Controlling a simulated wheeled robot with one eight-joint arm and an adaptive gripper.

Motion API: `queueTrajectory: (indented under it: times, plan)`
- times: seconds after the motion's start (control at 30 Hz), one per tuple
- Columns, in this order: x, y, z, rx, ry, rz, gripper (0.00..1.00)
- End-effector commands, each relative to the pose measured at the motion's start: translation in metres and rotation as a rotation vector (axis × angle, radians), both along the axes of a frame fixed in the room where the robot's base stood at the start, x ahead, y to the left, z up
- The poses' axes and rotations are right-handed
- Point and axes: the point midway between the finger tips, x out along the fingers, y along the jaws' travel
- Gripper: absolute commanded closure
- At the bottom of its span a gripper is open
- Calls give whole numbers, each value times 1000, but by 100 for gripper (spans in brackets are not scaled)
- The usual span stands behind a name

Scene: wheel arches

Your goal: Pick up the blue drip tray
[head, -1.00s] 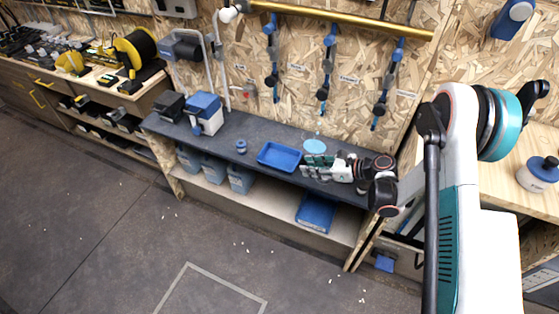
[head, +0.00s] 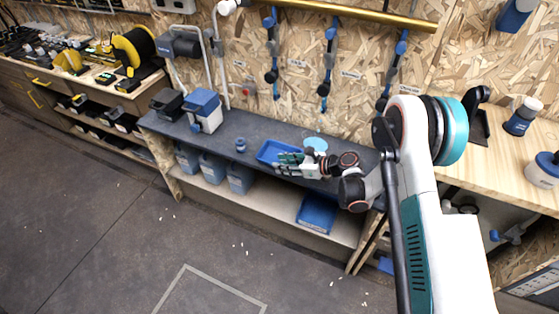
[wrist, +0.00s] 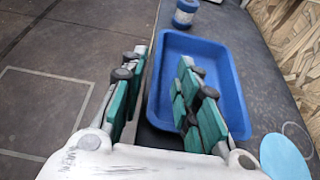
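The blue drip tray (head: 268,149) lies on the dark grey bench top, shallow and rectangular. It also fills the middle of the wrist view (wrist: 222,60), where it looks empty. My gripper (head: 283,164) is at the tray's right front part in the head view and covers part of it. In the wrist view my gripper (wrist: 160,95) is open, with green-padded fingers apart. The left finger is outside the tray's left wall and the right finger appears over its inside, so that wall runs between them. I cannot tell whether either finger touches it.
A blue cylindrical container (head: 241,145) stands beyond the tray, and a light blue disc (head: 316,143) lies to its right. A blue and white container (head: 205,110) stands further left. Another blue tray (head: 317,213) sits on the lower shelf. The floor in front is clear.

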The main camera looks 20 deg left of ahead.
Motion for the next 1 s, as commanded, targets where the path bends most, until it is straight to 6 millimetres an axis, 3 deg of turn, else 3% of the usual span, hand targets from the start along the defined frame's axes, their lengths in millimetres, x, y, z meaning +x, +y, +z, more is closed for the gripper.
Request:
queueTrajectory:
  times: [0.2, 0.4, 0.43, 0.57, 1.0]
  plan:
    - [2, 26, -13, 0, -1, 2, 71]
    - [2, 27, -11, 0, -1, 0, 71]
    - [2, 27, -11, 0, -1, 0, 73]
    - [2, 27, -11, 0, -1, 0, 100]
    - [2, 26, -11, -1, 0, 0, 100]
